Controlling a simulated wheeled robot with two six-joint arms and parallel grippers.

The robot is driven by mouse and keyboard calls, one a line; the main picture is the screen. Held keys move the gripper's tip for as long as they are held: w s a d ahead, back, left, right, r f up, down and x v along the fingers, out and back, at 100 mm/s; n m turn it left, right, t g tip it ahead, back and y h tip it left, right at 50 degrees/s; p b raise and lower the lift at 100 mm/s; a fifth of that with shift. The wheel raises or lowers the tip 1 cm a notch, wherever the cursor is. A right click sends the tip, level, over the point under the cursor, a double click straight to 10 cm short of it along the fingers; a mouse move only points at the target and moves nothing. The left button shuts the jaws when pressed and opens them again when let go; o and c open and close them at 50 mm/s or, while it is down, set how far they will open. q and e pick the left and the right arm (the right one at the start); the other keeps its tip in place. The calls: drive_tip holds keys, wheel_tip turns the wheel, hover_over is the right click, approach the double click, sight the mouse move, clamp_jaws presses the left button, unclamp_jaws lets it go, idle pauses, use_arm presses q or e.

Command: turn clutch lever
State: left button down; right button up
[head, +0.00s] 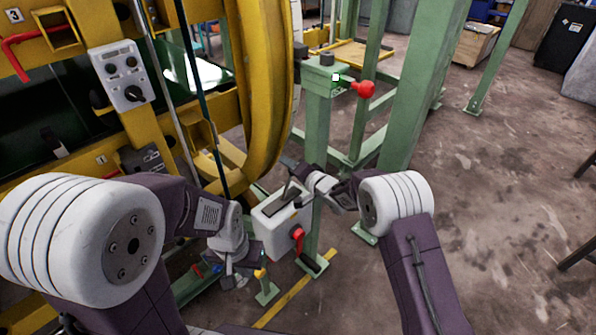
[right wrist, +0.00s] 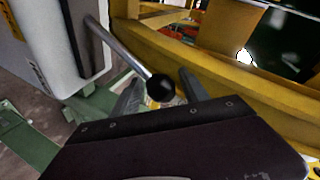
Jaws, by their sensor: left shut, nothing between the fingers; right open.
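A grey rod lever with a black ball knob (right wrist: 161,88) sticks out of a slot in a white box in the right wrist view. In the head view the right gripper (head: 295,168) is just above the box. My left gripper (head: 232,278) is shut and empty, low at the left of the box.
A red ball-ended lever (head: 364,90) sits on a green post at upper centre. A yellow ring frame (head: 265,90) and a grey button panel (head: 119,75) stand at left. The concrete floor at right (head: 480,200) is mostly clear.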

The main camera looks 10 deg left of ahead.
drive_tip(key=v, duration=0.7)
drive_tip(key=shift+d, duration=0.15)
drive_tip(key=shift+s, duration=0.15)
